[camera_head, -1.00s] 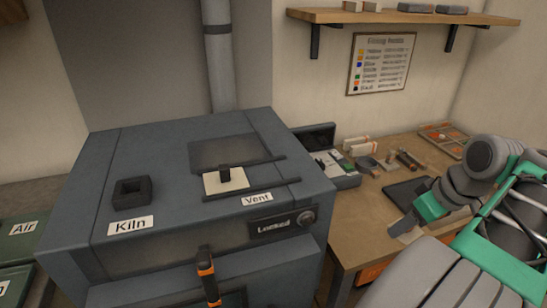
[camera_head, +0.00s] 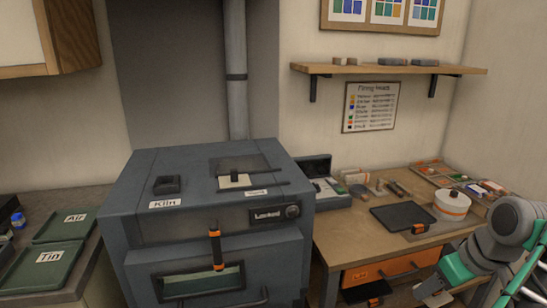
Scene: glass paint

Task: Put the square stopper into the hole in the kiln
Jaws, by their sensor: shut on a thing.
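The dark grey kiln (camera_head: 215,212) stands left of centre. My gripper (camera_head: 436,283) is at the lower right, in front of the workbench and well away from the kiln. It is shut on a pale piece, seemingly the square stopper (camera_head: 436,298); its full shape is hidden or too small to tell.
The workbench (camera_head: 345,238) to the right holds a black tablet, a round white container (camera_head: 453,204) and small supplies. An open dark case (camera_head: 320,183) stands beside the kiln. Green trays (camera_head: 47,268) lie on the left counter. The air above the kiln is clear.

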